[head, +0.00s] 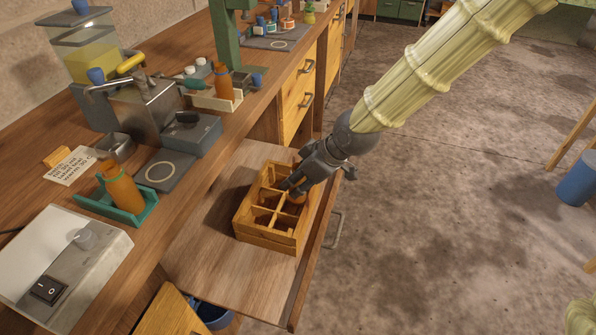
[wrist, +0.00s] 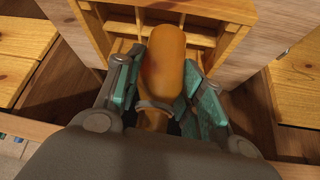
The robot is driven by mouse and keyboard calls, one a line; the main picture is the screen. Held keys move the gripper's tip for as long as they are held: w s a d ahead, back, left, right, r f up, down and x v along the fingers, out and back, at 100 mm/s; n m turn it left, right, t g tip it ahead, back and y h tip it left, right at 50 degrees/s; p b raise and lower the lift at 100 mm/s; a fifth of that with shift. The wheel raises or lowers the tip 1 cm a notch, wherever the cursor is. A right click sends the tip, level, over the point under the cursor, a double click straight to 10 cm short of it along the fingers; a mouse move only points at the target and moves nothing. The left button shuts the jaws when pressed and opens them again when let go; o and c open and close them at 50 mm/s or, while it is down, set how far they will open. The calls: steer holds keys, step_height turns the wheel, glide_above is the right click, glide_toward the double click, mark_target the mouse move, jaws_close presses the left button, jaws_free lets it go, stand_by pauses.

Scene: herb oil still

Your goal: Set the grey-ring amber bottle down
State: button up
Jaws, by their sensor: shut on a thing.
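My gripper (head: 293,186) is shut on the amber bottle (wrist: 165,65). A grey ring (wrist: 156,106) circles the bottle's neck between the teal finger pads. The bottle's base points away from the gripper, toward the wooden crate (head: 268,246). The crate stands on the pulled-out board (head: 215,270) and has several compartments split by thin dividers. In the head view the gripper hides most of the bottle, at the crate's back right part. I cannot tell whether the bottle's base touches the crate's floor.
Another amber bottle (head: 122,190) sits in a teal tray (head: 92,206) on the bench. One more amber bottle (head: 222,82) stands farther back in a pale holder. A grey scale (head: 165,170) is nearby. The board is clear in front of the crate.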

steer(key=w+f, duration=0.4)
steer(key=w, duration=0.5)
steer(key=shift+w+d+f, duration=0.2)
steer(key=shift+d, duration=0.2)
steer(key=shift+f, duration=0.6)
steer(key=o, duration=1)
steer(key=v, duration=1.3)
steer(key=shift+w+a+r+p, duration=0.15)
steer(key=shift+a+r+p, duration=0.1)
steer(key=shift+p, duration=0.15)
